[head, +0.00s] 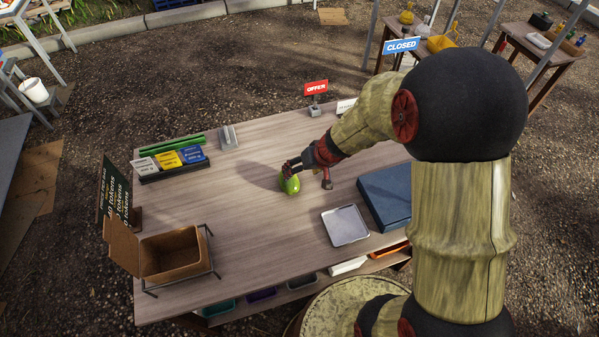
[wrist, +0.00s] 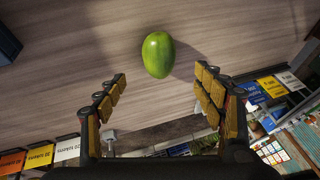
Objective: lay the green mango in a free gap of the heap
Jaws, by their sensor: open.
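The green mango (head: 290,185) lies on the wooden table, near its middle. In the wrist view the mango (wrist: 158,55) sits just beyond the fingertips, between their lines, with bare wood around it. My gripper (head: 307,176) is open and empty, right beside the mango and low over the table. In the wrist view my gripper (wrist: 160,80) has its two fingers spread wider than the mango. I cannot tell from the head view whether a finger touches it. I see no heap of fruit in either view.
A cardboard box (head: 172,252) stands open in a wire rack at the table's front left. A grey tray (head: 345,225) and a dark blue flat box (head: 386,196) lie to the right. Price cards (head: 167,160) and an OFFER sign (head: 316,88) stand along the far side. The middle left is clear.

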